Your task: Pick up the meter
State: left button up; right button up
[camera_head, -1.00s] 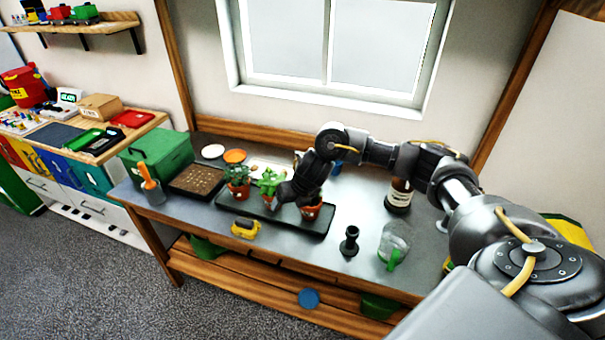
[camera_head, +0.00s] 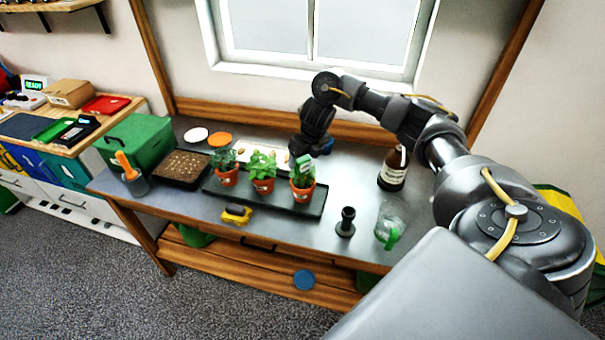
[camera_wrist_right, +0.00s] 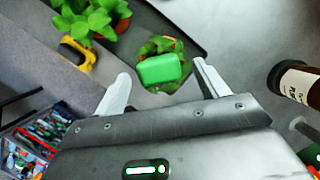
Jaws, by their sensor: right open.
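The meter appears to be the green block-headed piece (camera_head: 305,163) standing in the rightmost potted plant (camera_head: 302,191). In the right wrist view its green head (camera_wrist_right: 160,69) lies between the fingertips of my right gripper (camera_wrist_right: 162,72), with a gap on each side. The right gripper is open and empty. In the head view the right wrist hangs just behind and above that pot, and the fingertips are hard to make out. The meter's lower part is hidden by leaves and pot. My left gripper is not in view.
The pots stand on a black tray (camera_head: 265,197). A brown bottle (camera_head: 393,169), a clear jug (camera_head: 388,218) and a dark stand (camera_head: 346,223) are to the right. A yellow-black tool (camera_head: 236,214) lies in front. A seedling tray (camera_head: 181,167) and green box (camera_head: 146,142) are left.

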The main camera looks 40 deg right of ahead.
aim_at(303, 176)
jog(key=shift+f, duration=0.15)
jog(key=b+x, duration=0.1)
jog(key=x, duration=0.3)
jog(key=shift+w+f, duration=0.15)
jog(key=shift+f, duration=0.25)
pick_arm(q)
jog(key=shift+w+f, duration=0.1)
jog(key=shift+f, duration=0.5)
pick_arm(e)
jog(key=c, duration=1.2)
jog(key=shift+r, duration=0.15)
